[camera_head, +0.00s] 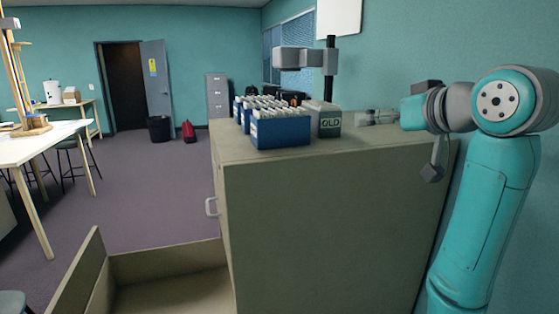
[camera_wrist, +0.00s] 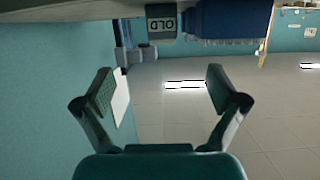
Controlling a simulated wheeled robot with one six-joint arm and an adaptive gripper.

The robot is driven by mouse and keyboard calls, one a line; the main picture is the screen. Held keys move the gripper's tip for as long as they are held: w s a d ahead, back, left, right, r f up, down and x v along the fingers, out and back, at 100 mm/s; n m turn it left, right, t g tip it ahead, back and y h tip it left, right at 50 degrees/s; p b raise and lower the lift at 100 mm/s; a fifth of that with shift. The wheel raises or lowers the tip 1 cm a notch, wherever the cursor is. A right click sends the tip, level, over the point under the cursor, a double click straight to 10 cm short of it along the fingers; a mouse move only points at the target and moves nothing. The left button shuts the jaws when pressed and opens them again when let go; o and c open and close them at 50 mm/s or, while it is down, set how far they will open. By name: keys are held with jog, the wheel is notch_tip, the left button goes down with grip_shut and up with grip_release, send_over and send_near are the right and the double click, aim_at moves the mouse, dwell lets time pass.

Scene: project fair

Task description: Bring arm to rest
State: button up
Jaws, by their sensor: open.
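My teal arm rises at the right of the head view and bends left over a beige cabinet (camera_head: 325,235). My gripper (camera_head: 362,117) is at the cabinet's back right, pointing left toward a grey box marked OLD (camera_head: 329,122). In the wrist view my gripper (camera_wrist: 160,88) has its two fingers spread wide with nothing between them. The wrist picture is upside down, and the OLD box (camera_wrist: 161,22) shows at its top, beyond the fingertips. I cannot tell the exact gap between gripper and box.
Blue file trays (camera_head: 281,130) stand on the cabinet left of the OLD box, near a dark post with a grey head (camera_head: 305,58). A drawer (camera_head: 170,262) is open at the lower left. A wall is close at the right. Floor (camera_head: 150,190) is clear between cabinet and white table (camera_head: 35,143).

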jog(key=shift+m, duration=0.6)
jog(key=f, duration=0.4)
jog(key=w+f, duration=0.1)
jog(key=f, duration=0.2)
jog(key=w+f, duration=0.1)
jog(key=f, duration=0.3)
jog(key=shift+w+a+f, duration=0.1)
jog(key=shift+w+f, duration=0.15)
jog(key=shift+f, duration=0.05)
jog(key=s+f+m+h, duration=0.1)
jog(key=s+f, duration=0.3)
jog(key=f, duration=0.8)
jog(key=s+f+m+t+h, duration=0.1)
jog(key=s+f, duration=0.3)
jog(key=f, duration=0.7)
jog(key=s+f+m+h, duration=0.1)
jog(key=s+f, duration=0.4)
jog(key=f, duration=0.7)
jog(key=s+f+h, duration=0.1)
jog(key=s+f, duration=0.4)
jog(key=s, duration=0.5)
jog(key=s+f+h, duration=0.1)
jog(key=s+f, duration=0.4)
jog(key=s, duration=0.5)
jog(key=f+v, duration=0.1)
jog(key=v, duration=2)
jog(key=shift+s+f+n, duration=0.3)
jog(key=shift+s+n, duration=0.1)
jog(key=shift+s, duration=0.25)
